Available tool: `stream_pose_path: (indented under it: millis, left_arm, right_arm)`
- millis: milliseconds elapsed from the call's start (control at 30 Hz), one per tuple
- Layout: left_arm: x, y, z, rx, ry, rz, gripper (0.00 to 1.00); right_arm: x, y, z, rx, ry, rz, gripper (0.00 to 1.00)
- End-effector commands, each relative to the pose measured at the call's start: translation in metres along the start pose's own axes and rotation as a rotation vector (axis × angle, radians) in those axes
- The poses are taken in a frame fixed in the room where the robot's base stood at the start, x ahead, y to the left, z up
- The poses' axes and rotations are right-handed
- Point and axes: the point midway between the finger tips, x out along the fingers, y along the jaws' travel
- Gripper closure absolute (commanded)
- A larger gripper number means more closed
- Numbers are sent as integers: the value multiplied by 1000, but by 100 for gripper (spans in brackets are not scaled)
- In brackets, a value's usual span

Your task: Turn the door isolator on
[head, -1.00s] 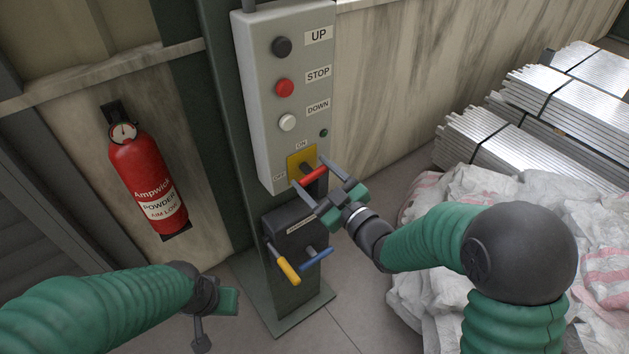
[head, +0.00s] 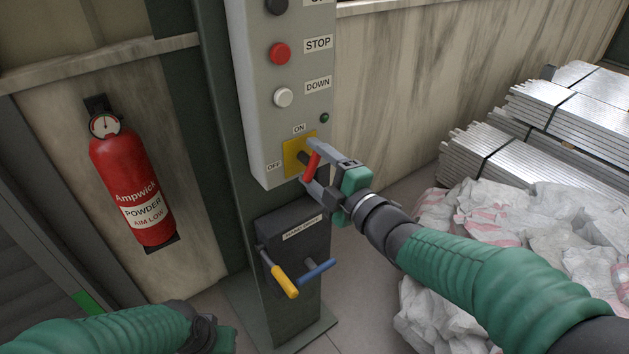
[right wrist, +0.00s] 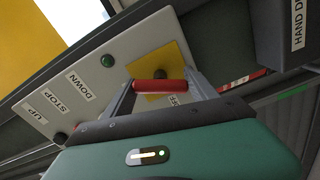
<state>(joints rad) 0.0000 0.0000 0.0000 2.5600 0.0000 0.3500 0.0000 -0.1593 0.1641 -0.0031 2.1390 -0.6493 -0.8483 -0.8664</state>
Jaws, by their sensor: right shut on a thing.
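The door isolator is a red handle (head: 312,166) on a dark shaft in front of a yellow plate (head: 291,152), low on the grey control box (head: 255,110). ON is printed above the plate and OFF at its left. The handle stands steeply, leaning a little to the right at its top. My right gripper (head: 309,167) is shut on it, one finger near each end. In the right wrist view the red handle (right wrist: 160,86) lies between the fingers, before the yellow plate (right wrist: 165,62). My left gripper (head: 224,337) is at the bottom edge, partly cut off.
The box carries black, red and white buttons and a small green lamp (head: 325,118). Below is a dark hand-drive box (head: 300,237) with yellow (head: 285,282) and blue handles. A fire extinguisher (head: 133,190) hangs left. White sacks (head: 490,225) and metal stacks lie right.

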Motion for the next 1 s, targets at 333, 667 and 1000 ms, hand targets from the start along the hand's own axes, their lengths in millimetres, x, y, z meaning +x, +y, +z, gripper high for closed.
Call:
stream_pose_path:
  millis: [333,667,1000]
  left_arm:
    - [49,0,12,0,0,0,64]
    - [68,0,16,0,0,0,64]
    - [71,0,17,0,0,0,64]
  right_arm:
    - [0,-7,1,-289,1,-3,74]
    - [0,-6,0,-441,2,-7,74]
    - [0,-5,0,-480,3,-10,74]
